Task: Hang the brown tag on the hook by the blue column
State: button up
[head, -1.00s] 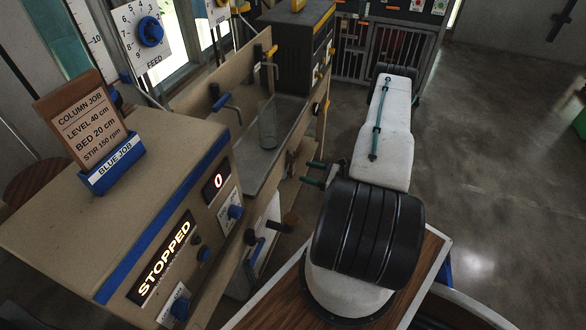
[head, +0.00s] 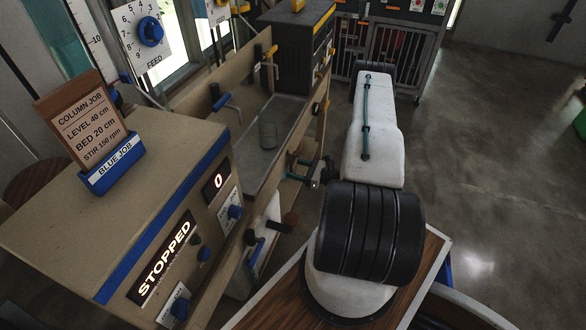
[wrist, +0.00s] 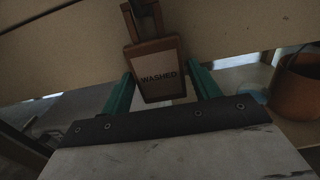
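The brown tag (wrist: 157,90) has a pale face reading WASHED and shows in the wrist view, upright in front of a pale wooden board. A brown loop or strap rises from its top. The two green fingers of my gripper (wrist: 160,80) stand apart, one at each side of the tag. I see a narrow gap on the right side and no clear grip. In the head view my gripper (head: 313,172) is at the right side of the wooden bench, and the tag is not clear there. I cannot make out the hook. A blue-tinted column (head: 68,42) stands upper left.
A brown bucket (wrist: 297,85) shows right in the wrist view. Floor at right is clear.

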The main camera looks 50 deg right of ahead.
grip_shut()
jog(key=shift+r, duration=0.4)
jog(key=shift+r, duration=0.35)
jog(key=shift+s+d, duration=0.1)
jog(key=v, duration=0.9)
dwell(0.5)
